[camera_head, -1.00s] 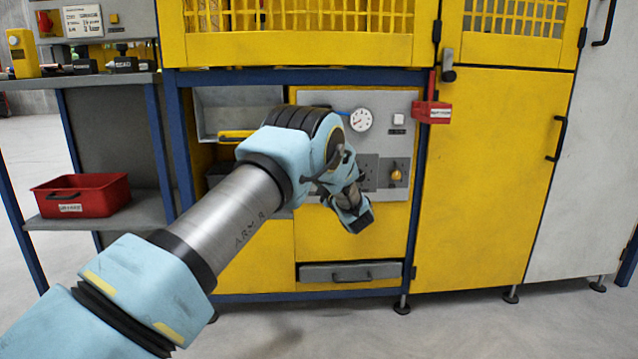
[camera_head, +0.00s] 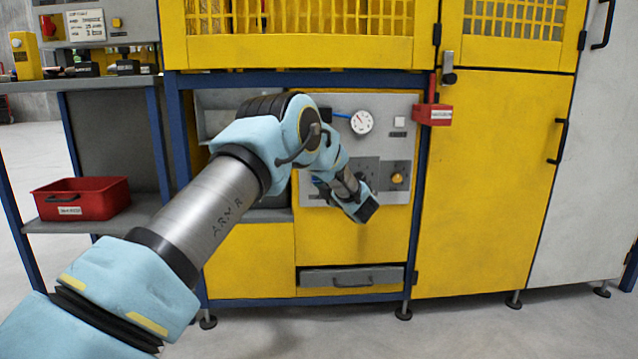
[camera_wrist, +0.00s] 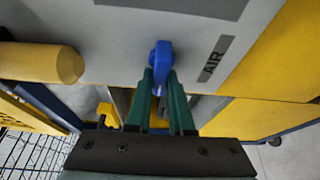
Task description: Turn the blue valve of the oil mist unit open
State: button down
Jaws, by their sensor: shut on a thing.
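A blue valve handle (camera_wrist: 161,60) shows in the wrist view on a grey panel, beside a label reading "AIR" (camera_wrist: 216,60). My gripper (camera_wrist: 160,82) has its green fingers closed on the lower part of this blue handle. In the head view my gripper end (camera_head: 362,206) is in front of the lower grey panel (camera_head: 385,110), left of a yellow knob (camera_head: 397,178). There my arm hides most of the handle; a bit of blue shows beside my wrist. I cannot read an oil mist label in either view.
A pressure gauge (camera_head: 361,122) with a blue hose sits above my wrist. A yellow rounded part (camera_wrist: 45,63) juts out left of the handle in the wrist view. A red box (camera_head: 432,114) hangs at the right post. A grey drawer (camera_head: 352,278) is below.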

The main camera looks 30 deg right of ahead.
jog(key=c, duration=0.8)
grip_release()
jog(key=s+p, duration=0.2)
jog(key=s, duration=0.8)
jog(key=shift+s+a, duration=0.25)
jog(key=shift+s, duration=0.15)
